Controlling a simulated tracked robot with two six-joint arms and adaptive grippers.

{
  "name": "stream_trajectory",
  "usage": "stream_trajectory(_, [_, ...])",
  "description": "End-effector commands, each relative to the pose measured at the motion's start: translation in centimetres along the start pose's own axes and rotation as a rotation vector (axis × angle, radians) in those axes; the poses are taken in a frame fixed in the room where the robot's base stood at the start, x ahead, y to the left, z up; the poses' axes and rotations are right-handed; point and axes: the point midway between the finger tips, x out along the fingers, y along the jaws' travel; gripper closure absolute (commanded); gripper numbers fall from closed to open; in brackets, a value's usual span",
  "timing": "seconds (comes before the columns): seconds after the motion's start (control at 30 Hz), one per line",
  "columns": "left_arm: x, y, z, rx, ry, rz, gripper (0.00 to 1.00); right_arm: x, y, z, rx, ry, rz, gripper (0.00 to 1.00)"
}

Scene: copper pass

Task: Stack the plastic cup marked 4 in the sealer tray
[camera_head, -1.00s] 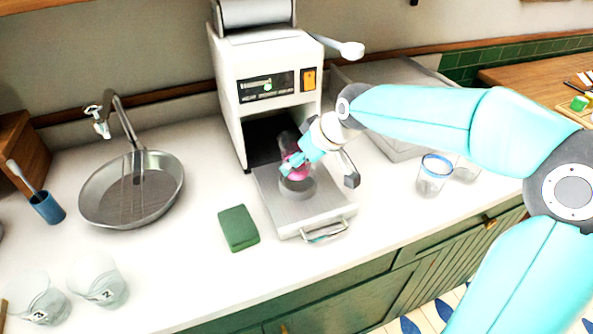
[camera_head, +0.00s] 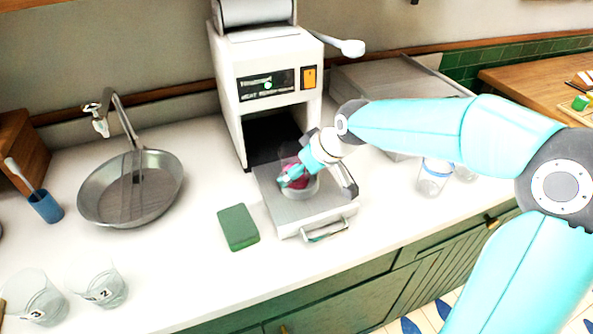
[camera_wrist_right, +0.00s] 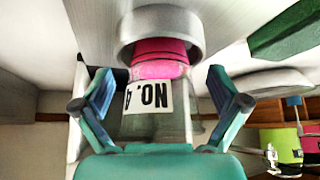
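The clear plastic cup marked NO. 4 (camera_wrist_right: 150,97) holds pink liquid. In the right wrist view it appears upside down, its lower end inside the grey ring (camera_wrist_right: 160,32) of the sealer tray. In the head view the cup (camera_head: 287,160) shows partly behind my right gripper, and it stands in the ring of the pulled-out sealer tray (camera_head: 318,212). My right gripper (camera_head: 294,172) is around the cup; in the wrist view its fingers (camera_wrist_right: 160,85) stand on both sides with gaps to the cup wall. My left gripper is not in view.
The white sealing machine (camera_head: 265,85) stands behind the tray. A green block (camera_head: 238,227) lies left of the tray. Clear cups marked 3 (camera_head: 38,305) and 2 (camera_head: 106,290) stand at front left. A blue-rimmed glass (camera_head: 433,178) is at right.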

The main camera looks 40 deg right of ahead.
Motion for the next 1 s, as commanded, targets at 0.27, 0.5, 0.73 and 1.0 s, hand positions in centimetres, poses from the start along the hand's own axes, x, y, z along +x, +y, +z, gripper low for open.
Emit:
stream_trajectory(0.27, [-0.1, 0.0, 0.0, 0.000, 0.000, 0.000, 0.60, -0.1, 0.0, -0.1, 0.000, 0.000, 0.000, 0.02])
stream_trajectory(0.5, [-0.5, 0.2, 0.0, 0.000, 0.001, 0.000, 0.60, -1.9, 0.0, -0.5, 0.000, 0.004, 0.001, 0.02])
stream_trajectory(0.73, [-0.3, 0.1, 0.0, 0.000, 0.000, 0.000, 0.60, -6.6, 0.0, -0.5, -0.001, 0.006, 0.002, 0.02])
stream_trajectory(1.0, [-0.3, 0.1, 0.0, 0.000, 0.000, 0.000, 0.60, -11.2, 0.0, -0.4, -0.001, 0.003, 0.001, 0.02])
